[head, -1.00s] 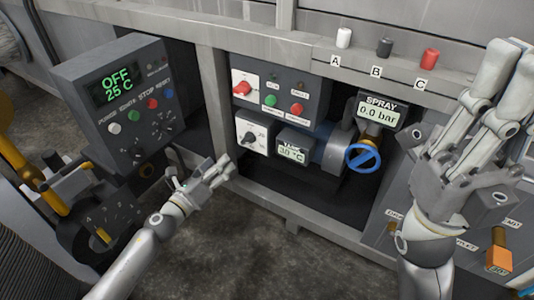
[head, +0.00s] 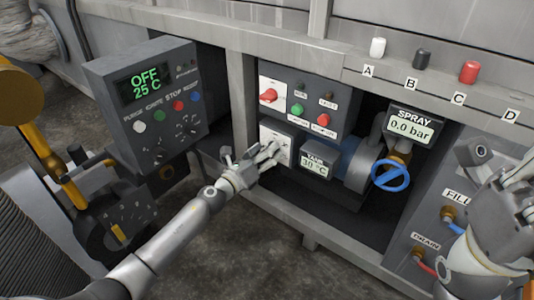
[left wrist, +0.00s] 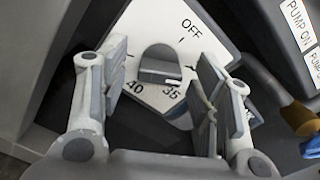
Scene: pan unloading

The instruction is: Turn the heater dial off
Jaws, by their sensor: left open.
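The heater dial is a grey knob (left wrist: 160,64) on a white plate (left wrist: 185,25) marked OFF, 35 and 40 in the left wrist view. OFF is at the plate's upper right and the numbers are below the knob. Its exact setting is hard to read. In the head view the white plate (head: 268,135) is partly hidden by my left gripper (head: 263,157). My left gripper is open, with its fingers (left wrist: 163,85) on either side of the knob; I cannot tell whether they touch it. My right gripper (head: 510,183) is at the right edge, partly cut off.
A tank display (head: 317,165) reading 30 °C sits right of the dial. A red switch (head: 268,96) is above it. A blue valve wheel (head: 390,175) and spray display (head: 410,127) are farther right. A control box (head: 150,95) reading OFF 25 C stands left.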

